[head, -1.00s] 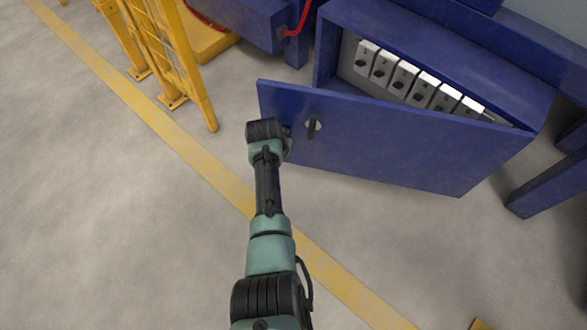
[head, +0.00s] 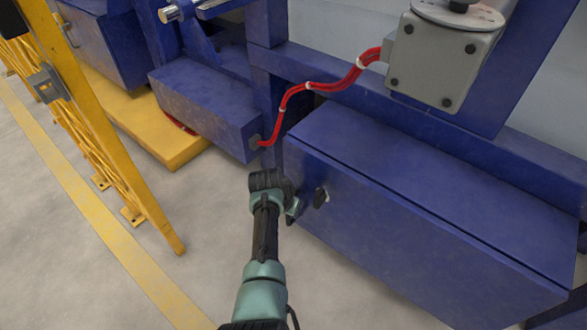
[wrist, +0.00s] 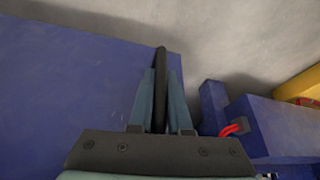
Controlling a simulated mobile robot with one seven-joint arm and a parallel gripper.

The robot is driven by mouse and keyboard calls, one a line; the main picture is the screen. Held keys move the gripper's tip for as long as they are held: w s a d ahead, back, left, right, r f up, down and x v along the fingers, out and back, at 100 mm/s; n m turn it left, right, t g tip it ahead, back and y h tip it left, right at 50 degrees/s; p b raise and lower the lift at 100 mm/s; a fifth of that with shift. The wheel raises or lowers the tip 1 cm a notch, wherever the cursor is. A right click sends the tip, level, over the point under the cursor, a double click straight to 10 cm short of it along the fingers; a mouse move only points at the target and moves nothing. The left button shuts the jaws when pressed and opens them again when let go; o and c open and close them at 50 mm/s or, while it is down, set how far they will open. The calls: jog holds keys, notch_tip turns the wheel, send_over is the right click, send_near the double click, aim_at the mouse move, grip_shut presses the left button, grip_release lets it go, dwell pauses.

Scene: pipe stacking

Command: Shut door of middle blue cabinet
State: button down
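The blue cabinet (head: 440,190) stands at the right in the head view. Its front door (head: 400,245) lies flush or nearly flush with the body, and no interior shows. Contact cannot be told.
A blue box (head: 205,105) with a red cable (head: 290,95) is left of the cabinet. A grey box (head: 435,70) is mounted above. A yellow fence (head: 110,130) stands at left. The floor (head: 60,230) around the yellow line is clear.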

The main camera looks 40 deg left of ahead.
jog(key=shift+w+d+f, duration=0.1)
jog(key=shift+w+d, duration=0.3)
jog(key=shift+d, duration=0.1)
jog(key=c, duration=0.9)
grip_release()
jog(key=shift+w, duration=0.1)
jog(key=shift+o, duration=0.2)
jog(key=shift+a, duration=0.2)
jog(key=shift+s+r+p, duration=0.25)
jog(key=shift+r+p, duration=0.2)
jog(key=shift+r, duration=0.1)
jog(key=p+v, duration=1)
jog(key=v, duration=0.2)
jog(key=shift+s+f, duration=0.1)
